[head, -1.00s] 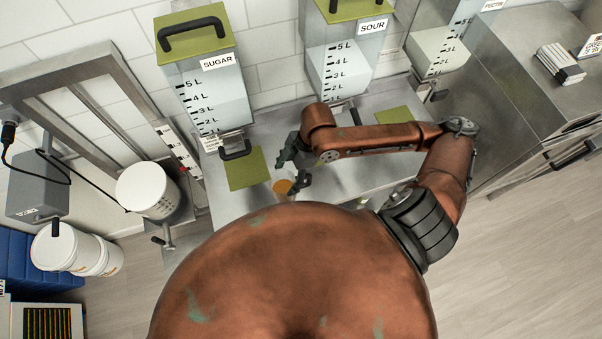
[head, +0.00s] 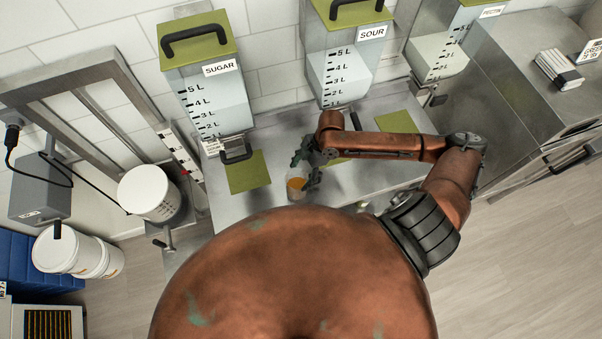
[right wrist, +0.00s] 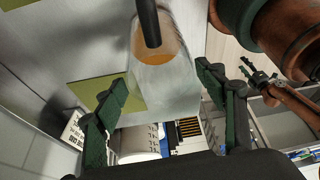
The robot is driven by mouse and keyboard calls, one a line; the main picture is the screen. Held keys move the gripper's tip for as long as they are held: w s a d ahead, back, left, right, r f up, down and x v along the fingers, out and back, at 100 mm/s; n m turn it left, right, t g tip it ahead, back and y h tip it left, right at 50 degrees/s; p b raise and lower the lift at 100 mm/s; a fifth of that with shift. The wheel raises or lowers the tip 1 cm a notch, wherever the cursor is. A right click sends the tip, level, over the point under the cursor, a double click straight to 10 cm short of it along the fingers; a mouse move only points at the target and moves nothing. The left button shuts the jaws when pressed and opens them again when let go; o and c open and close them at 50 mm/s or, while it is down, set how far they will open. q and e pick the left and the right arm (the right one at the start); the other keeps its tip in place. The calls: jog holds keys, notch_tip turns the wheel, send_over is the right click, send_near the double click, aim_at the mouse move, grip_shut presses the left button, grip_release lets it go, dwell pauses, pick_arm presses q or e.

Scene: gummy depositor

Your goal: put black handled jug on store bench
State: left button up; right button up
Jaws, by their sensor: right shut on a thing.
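The clear jug (head: 296,188) with amber liquid in it is at the front of the steel bench (head: 225,207), partly hidden by my gripper and body. The jug (right wrist: 163,62) also shows in the right wrist view, with its black handle (right wrist: 149,22) at the top. My right gripper (head: 306,176) is shut on the jug, with green fingers on either side of it in the right wrist view (right wrist: 163,95). I cannot tell whether the jug touches the bench. My left gripper (right wrist: 261,80) shows small in the right wrist view, its fingers apart and empty.
Sugar (head: 207,95) and sour (head: 345,60) dispensers stand along the back wall. A green mat (head: 247,172) lies left of the jug; another (head: 396,122) lies right. A white bucket (head: 149,194) stands left of the bench.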

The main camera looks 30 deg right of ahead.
jog(key=shift+f, duration=0.4)
jog(key=o, duration=1.8)
jog(key=shift+f, duration=0.15)
jog(key=shift+o, duration=0.2)
jog(key=v, duration=1.2)
jog(key=shift+b, duration=0.45)
jog(key=shift+a, duration=0.1)
